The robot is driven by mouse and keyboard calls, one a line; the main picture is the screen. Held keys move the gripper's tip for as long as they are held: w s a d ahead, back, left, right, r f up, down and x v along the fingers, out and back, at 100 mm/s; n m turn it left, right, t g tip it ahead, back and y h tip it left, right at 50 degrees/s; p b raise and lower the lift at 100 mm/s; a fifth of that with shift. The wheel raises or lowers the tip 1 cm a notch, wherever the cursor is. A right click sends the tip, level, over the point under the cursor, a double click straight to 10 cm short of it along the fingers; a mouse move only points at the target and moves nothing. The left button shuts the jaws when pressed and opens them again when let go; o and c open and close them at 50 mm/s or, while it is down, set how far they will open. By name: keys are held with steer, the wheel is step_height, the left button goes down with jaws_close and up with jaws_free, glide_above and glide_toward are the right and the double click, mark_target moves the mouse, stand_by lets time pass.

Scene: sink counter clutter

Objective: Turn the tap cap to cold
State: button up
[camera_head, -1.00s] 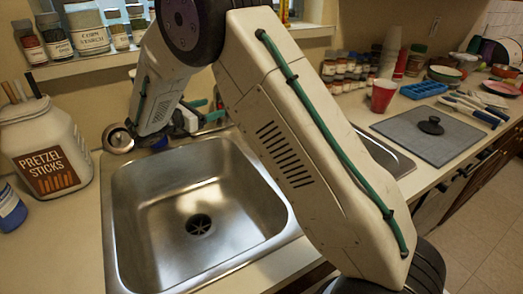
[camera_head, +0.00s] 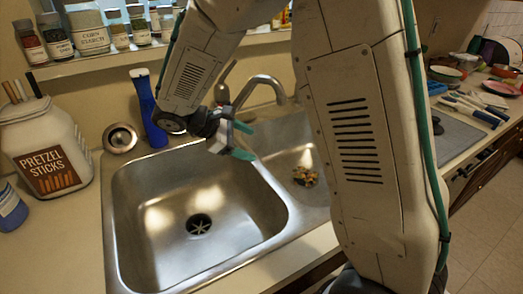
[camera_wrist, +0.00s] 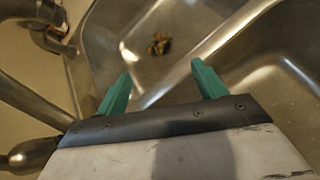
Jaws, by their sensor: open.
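The tap's curved metal spout (camera_head: 262,82) rises behind the sink in the head view, with a small upright metal part (camera_head: 222,94) to its left. I cannot tell clearly which part is the cap. My gripper (camera_head: 242,141) is open and empty, its teal fingers above the divider between the basins, in front of the tap. In the wrist view the gripper (camera_wrist: 162,85) points toward the right basin. Metal tap parts lie left of the fingers there: a pipe (camera_wrist: 32,101) and a rounded piece (camera_wrist: 30,157). Neither finger appears to touch the tap.
The left basin (camera_head: 160,215) is empty; the right basin holds brown scraps (camera_head: 305,176). A blue upright object (camera_head: 148,112) and a round metal strainer (camera_head: 121,138) stand behind the sink. A pretzel jar (camera_head: 45,150) is at left. My arm hides much of the right counter.

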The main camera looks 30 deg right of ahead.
steer(key=s+r+m+g+y, duration=0.1)
steer(key=s+r+m+y, duration=0.1)
steer(key=s, duration=0.6)
steer(key=shift+d+m+y, duration=0.15)
steer(key=shift+m+y, duration=0.15)
steer(key=shift+m, duration=0.2)
steer(key=shift+r, duration=0.1)
steer(key=s+r+m+t+y, duration=0.2)
steer(key=s+r+m+y, duration=0.1)
steer(key=s, duration=0.6)
steer(key=s+r+m+t+y, duration=0.2)
steer(key=s+r+m+y, duration=0.2)
steer(key=s, duration=0.5)
steer(key=shift+r+m+y, duration=0.3)
steer(key=shift+r+m, duration=0.1)
steer(key=shift+m, duration=0.2)
